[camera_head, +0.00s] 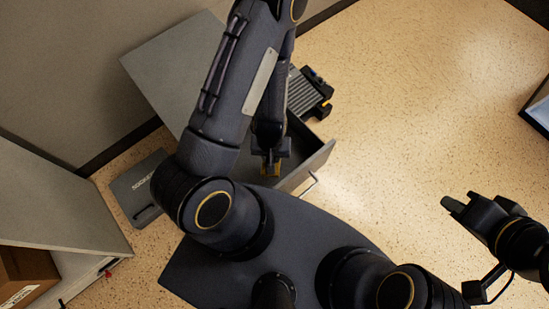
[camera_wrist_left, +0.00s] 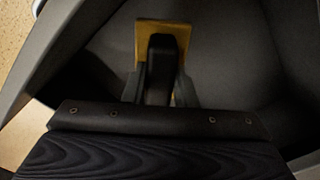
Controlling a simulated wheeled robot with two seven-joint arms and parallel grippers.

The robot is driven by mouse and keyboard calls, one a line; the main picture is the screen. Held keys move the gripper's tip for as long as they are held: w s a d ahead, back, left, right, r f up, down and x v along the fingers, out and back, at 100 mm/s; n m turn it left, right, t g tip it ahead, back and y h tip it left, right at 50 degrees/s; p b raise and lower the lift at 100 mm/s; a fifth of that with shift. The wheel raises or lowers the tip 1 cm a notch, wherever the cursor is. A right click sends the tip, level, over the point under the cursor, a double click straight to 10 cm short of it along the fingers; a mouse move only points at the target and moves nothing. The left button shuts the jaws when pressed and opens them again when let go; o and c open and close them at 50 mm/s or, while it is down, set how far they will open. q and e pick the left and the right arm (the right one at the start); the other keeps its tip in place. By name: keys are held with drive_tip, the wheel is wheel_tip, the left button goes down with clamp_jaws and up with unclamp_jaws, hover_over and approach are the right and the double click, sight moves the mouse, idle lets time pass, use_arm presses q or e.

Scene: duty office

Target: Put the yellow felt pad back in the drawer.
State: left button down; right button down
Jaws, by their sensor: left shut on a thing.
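The yellow felt pad (camera_head: 270,171) is between the fingers of my left gripper (camera_head: 270,158), which is shut on it. In the left wrist view the pad (camera_wrist_left: 184,32) shows as a yellow-brown square behind the dark fingers (camera_wrist_left: 160,85), which hide its middle. The drawer (camera_head: 318,162) of the grey cabinet is pulled open, and the left gripper is over its inside. The drawer's dark inside (camera_wrist_left: 232,55) surrounds the pad in the wrist view. I cannot tell whether the pad touches the drawer floor. My right gripper (camera_head: 458,206) is out over the floor at the right; its finger gap is unclear.
The grey cabinet top (camera_head: 165,65) lies behind my left arm. A dark ribbed object (camera_head: 307,92) is beside the drawer's far side. A grey flat case (camera_head: 137,187) lies on the floor at left. A shelf with a brown box (camera_head: 25,272) is lower left. Right-hand floor is mostly clear.

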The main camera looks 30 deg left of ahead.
use_arm(q)
wheel_tip(320, 180, down, 9)
drive_tip(key=shift+f+b, duration=0.1)
drive_tip(key=shift+b, duration=0.65)
drive_tip(key=shift+f, duration=0.1)
drive_tip(key=c, duration=1.2)
unclamp_jaws()
drive_tip(key=shift+o, duration=0.2)
